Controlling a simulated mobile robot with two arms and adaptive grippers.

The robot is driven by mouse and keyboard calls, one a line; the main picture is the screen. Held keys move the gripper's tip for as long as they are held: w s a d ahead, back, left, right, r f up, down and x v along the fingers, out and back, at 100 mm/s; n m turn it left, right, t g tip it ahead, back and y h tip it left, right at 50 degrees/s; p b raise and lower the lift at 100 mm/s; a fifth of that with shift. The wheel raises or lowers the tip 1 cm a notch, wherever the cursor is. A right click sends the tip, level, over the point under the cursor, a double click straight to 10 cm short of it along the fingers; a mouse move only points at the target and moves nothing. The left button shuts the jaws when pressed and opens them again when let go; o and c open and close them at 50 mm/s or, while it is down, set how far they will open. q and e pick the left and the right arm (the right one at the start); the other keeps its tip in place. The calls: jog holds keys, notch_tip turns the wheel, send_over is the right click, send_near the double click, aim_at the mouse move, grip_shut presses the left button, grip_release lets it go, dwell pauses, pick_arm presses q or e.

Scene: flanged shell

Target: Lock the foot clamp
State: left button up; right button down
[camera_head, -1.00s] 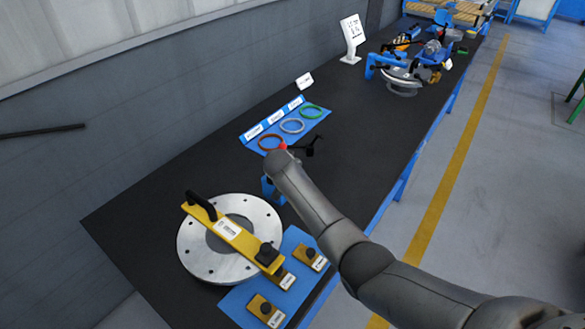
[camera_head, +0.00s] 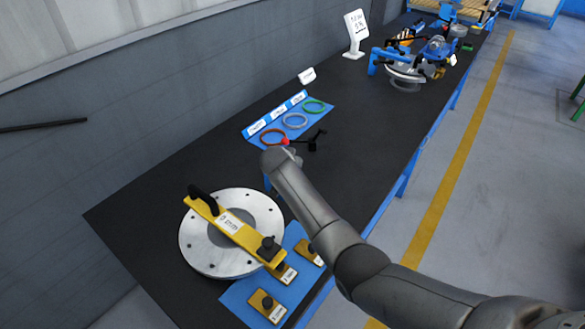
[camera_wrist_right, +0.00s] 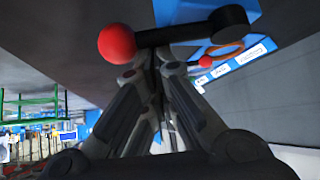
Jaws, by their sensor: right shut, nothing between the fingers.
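The foot clamp shows as a black lever with a red ball knob (camera_head: 285,141) beside the end of my right arm. Its black part (camera_head: 312,145) reaches to the right over the dark table. In the right wrist view, the red ball (camera_wrist_right: 117,43) and the black lever (camera_wrist_right: 185,34) lie just beyond my right gripper (camera_wrist_right: 150,65), with a blue body (camera_wrist_right: 180,10) behind. The gripper's fingers are shut with nothing between them. Their tips are close to the lever; I cannot tell if they touch. In the head view my arm hides the gripper and part of the clamp. My left gripper is not in view.
A flanged disc (camera_head: 195,245) with a yellow bar (camera_head: 258,247) lies at the near end of the table (camera_head: 130,220). A blue mat (camera_head: 238,300) holds yellow blocks. Coloured rings lie on another blue mat (camera_head: 318,118). Blue equipment (camera_head: 440,50) stands at the far end.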

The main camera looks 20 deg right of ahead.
jog(key=shift+s+a+r, duration=0.25)
jog(key=shift+s+r, duration=0.05)
jog(key=v, duration=1.1)
